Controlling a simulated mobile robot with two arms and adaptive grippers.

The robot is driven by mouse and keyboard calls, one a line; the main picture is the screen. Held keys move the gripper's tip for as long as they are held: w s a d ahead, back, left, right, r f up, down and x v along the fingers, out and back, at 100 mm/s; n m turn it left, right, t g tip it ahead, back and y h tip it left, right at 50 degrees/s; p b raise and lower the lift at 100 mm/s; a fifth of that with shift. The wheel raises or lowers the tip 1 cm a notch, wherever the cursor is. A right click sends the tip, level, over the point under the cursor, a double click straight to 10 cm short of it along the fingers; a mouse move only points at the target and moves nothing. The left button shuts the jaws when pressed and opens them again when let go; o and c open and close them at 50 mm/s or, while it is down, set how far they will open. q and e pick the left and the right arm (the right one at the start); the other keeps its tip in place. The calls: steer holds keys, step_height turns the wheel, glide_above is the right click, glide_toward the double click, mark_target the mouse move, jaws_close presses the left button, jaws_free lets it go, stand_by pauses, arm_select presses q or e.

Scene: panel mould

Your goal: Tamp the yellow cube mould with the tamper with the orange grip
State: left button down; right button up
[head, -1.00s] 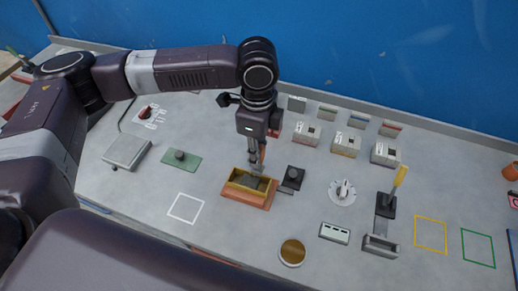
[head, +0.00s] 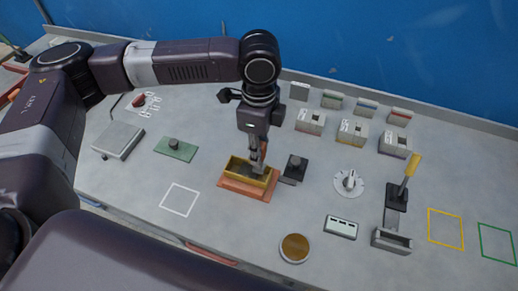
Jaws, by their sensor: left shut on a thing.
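The yellow mould (head: 233,168) is an open rectangular box on an orange-brown base (head: 237,187), at the middle of the head view. My left gripper (head: 256,153) points down over its right part. It is shut on a slim tool, the tamper, of which only a little orange shows beside the fingers. The tamper's lower end is at or inside the mould opening; I cannot tell whether it touches the fill. The fill is mostly hidden. My right gripper is not in view.
A black block with a knob (head: 294,169) stands close right of the mould. A green plate with a knob (head: 176,150) lies left. A white dial (head: 348,185), yellow-handled lever (head: 411,168) and round dish (head: 294,249) stand right and in front. The white outline (head: 180,199) is empty.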

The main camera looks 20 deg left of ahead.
arm_select(q)
steer(key=shift+f, duration=0.1)
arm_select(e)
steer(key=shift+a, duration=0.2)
arm_select(q)
steer(key=shift+f, duration=1.7)
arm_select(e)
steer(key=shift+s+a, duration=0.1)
arm_select(q)
steer(key=shift+r, duration=0.2)
step_height(320, 180, up, 3)
steer(key=p, duration=0.5)
steer(key=shift+r, duration=0.2)
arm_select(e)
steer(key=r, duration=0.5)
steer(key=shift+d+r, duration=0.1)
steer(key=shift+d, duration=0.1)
arm_select(q)
steer(key=shift+f, duration=0.1)
